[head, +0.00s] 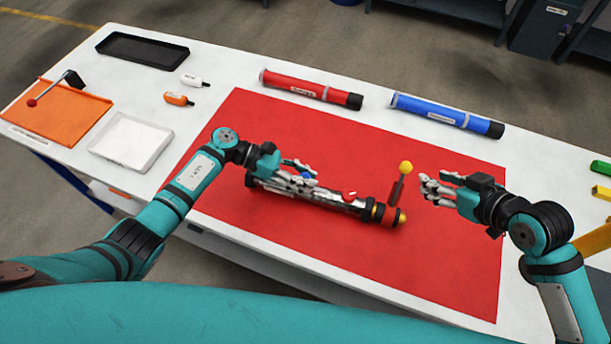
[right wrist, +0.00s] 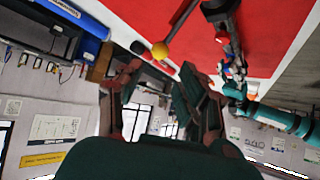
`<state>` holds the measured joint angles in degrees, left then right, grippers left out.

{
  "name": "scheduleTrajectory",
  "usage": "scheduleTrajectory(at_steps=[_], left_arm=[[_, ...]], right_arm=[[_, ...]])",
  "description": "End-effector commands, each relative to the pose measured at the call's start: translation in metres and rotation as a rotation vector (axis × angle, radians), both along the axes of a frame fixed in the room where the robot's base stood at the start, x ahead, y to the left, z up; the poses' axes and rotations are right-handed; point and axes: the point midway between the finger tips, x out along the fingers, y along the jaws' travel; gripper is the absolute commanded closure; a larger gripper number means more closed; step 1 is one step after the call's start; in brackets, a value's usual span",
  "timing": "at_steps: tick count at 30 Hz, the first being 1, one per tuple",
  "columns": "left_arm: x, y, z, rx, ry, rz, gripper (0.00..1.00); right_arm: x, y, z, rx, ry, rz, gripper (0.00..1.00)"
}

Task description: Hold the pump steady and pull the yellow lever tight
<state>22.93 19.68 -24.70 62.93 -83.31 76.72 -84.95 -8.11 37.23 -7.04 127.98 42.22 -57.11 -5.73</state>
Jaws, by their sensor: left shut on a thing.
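The silver pump (head: 335,200) lies on the red mat (head: 455,240) in the head view, with a dark and yellow-ringed end at the right. Its lever (head: 397,190) stands up near that end and carries a yellow ball knob (head: 405,168). The knob also shows in the right wrist view (right wrist: 160,51). My left gripper (head: 308,181) is shut on the pump's left half and hides part of it. My right gripper (head: 424,190) is open and empty, just right of the lever, its fingers pointing at it. The knob is apart from the fingers.
A red tube (head: 300,87) and a blue tube (head: 440,114) lie behind the mat. A white tray (head: 130,142), an orange tray (head: 75,105) and a black tray (head: 140,50) are at the left. Green and yellow pieces (head: 603,167) sit at the right edge.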

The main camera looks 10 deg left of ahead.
Motion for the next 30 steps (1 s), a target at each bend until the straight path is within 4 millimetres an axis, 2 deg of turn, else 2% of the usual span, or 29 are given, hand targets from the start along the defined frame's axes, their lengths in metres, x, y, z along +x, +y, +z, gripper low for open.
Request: scheduleTrajectory(at_steps=[18,27,30], left_arm=[[0.001,0.0,0.002,-0.002,-0.002,0.001,1.0],[0.001,0.0,0.002,-0.003,-0.002,0.001,1.0],[0.001,0.0,0.002,-0.004,-0.002,0.0,1.0]], right_arm=[[0.0,0.0,0.0,0.0,0.0,0.0,0.62],[0.001,-0.001,-0.002,0.007,0.008,-0.004,1.0],[0.006,-0.006,-0.011,0.051,0.055,-0.032,1.0]])
